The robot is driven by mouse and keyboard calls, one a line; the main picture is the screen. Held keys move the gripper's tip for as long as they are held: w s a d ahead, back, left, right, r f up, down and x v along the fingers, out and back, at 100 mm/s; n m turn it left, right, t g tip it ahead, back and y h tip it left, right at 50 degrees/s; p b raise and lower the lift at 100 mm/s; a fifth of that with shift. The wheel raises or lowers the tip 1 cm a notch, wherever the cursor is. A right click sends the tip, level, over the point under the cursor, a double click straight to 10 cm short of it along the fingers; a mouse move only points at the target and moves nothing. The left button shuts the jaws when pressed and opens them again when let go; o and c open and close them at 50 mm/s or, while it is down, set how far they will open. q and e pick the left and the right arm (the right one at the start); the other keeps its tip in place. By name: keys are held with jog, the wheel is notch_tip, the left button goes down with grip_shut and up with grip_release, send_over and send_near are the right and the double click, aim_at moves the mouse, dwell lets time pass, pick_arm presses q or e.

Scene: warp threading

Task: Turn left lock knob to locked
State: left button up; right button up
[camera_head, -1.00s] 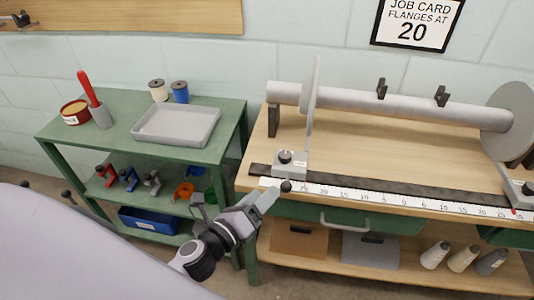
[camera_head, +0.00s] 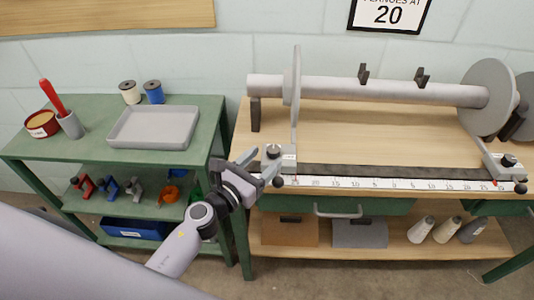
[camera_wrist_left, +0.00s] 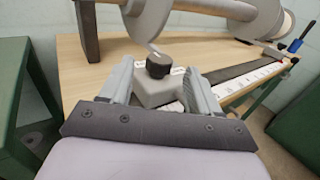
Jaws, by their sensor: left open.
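The left lock knob (camera_head: 273,151) is a small dark knob on a grey block (camera_head: 287,162) at the left end of the ruler. In the left wrist view the knob (camera_wrist_left: 158,65) stands on its block, with pale label patches beside it. My left gripper (camera_head: 258,168) is open at the block's left side. In the left wrist view its two grey fingers (camera_wrist_left: 160,85) stand apart, one either side of the block, with the knob beyond and between the tips. I cannot tell whether they touch. The right arm is out of view.
A roller with two round flanges (camera_head: 390,90) lies along the bench, above a white ruler strip (camera_head: 380,184). A second lock knob (camera_head: 508,160) is at the right end. A green shelf with a grey tray (camera_head: 153,127) stands left. A dark ball (camera_head: 278,181) sits at the bench's front edge.

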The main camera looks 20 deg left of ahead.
aim_at(273, 153)
pick_arm(q)
jog(key=shift+x, duration=1.2)
jog(key=shift+c, duration=0.3)
jog(key=c, duration=1)
